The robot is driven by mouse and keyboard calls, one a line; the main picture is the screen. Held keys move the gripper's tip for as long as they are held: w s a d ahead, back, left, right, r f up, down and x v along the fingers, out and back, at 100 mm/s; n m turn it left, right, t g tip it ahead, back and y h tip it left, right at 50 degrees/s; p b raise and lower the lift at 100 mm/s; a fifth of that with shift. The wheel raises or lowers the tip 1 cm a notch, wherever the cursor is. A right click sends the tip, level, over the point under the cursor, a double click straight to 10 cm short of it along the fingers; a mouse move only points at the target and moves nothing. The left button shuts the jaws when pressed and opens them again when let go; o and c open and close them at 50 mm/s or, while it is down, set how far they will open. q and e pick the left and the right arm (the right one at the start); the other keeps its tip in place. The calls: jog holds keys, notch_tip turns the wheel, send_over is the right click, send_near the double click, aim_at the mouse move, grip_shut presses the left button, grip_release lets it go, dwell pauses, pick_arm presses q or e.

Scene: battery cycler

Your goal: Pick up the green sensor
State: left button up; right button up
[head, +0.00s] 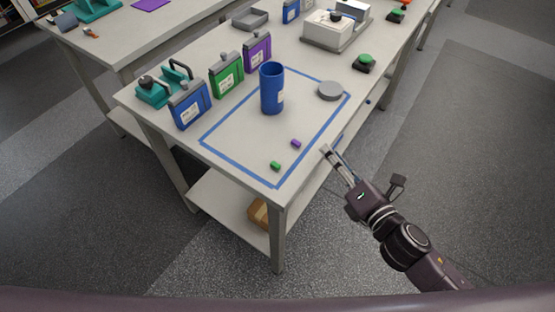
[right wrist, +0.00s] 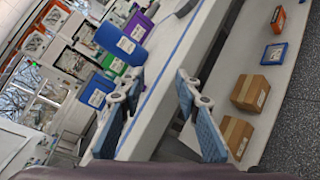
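The green sensor (head: 275,166) is a tiny green block on the white table, inside the blue tape outline near its front corner. A tiny purple block (head: 295,143) lies a little behind it and to the right. My right gripper (head: 331,153) is off the table's right edge, to the right of both blocks and apart from them. In the right wrist view its two fingers (right wrist: 159,85) stand well apart with nothing between them. I cannot make out the green sensor in the right wrist view. My left gripper is not in view.
A tall blue cup (head: 271,88) and a grey round lid (head: 330,91) stand inside the tape outline. Blue (head: 188,105), green (head: 226,76) and purple (head: 257,51) containers line the left side. Cardboard boxes (right wrist: 250,93) sit on the lower shelf. The table around the green sensor is clear.

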jog(key=s+a+r+n+g+y, duration=0.2)
jog(key=a+n+y, duration=0.2)
jog(key=n, duration=0.4)
jog(key=n+g+y, duration=0.3)
jog(key=n+g, duration=0.1)
jog(key=n, duration=0.5)
send_near(280, 167)
jog(key=shift+x, duration=1.05)
jog(key=shift+p+x, duration=1)
jog(key=shift+x, duration=0.75)
jog(key=p+x, duration=0.1)
jog(key=x, duration=0.2)
jog(key=shift+w+a+r, duration=0.1)
jog(key=shift+r, duration=0.05)
jog(key=shift+w+a+p, duration=0.2)
jog(key=shift+a+p, duration=0.15)
jog(key=shift+a, duration=0.05)
grip_shut()
